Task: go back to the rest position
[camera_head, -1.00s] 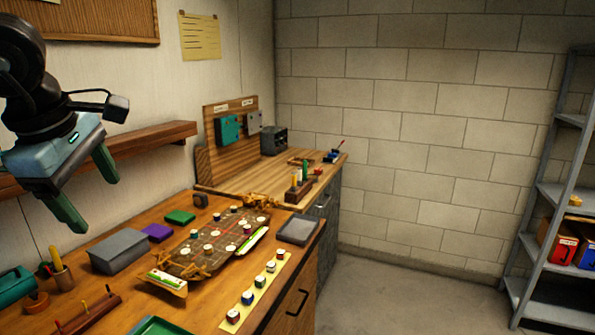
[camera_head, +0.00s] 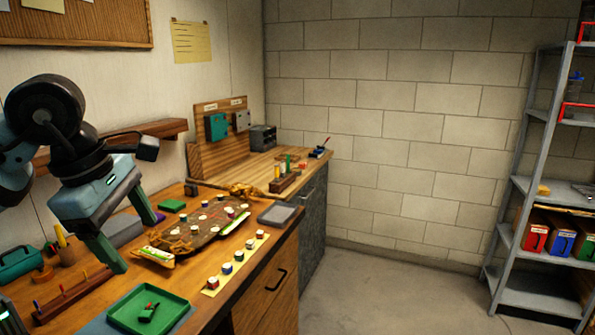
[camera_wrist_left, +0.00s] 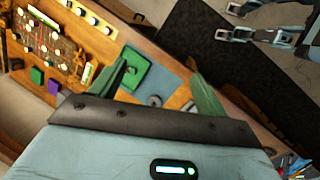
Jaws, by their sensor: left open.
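My left gripper (camera_head: 131,240) has green fingers on a pale blue body. It hangs above the left part of the wooden workbench (camera_head: 215,292) in the head view, its fingers apart with nothing between them. In the left wrist view the same gripper (camera_wrist_left: 161,76) is spread over the bench, with the green tray (camera_wrist_left: 137,73) behind its left finger. My right gripper does not show in the head view.
A brown game board (camera_head: 205,226) with round pieces lies on the bench behind the gripper. A green tray (camera_head: 170,312) holds a small dark object. A wall ledge (camera_head: 160,129) runs behind the arm. A metal shelf (camera_head: 515,215) stands right, beyond open floor (camera_head: 390,295).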

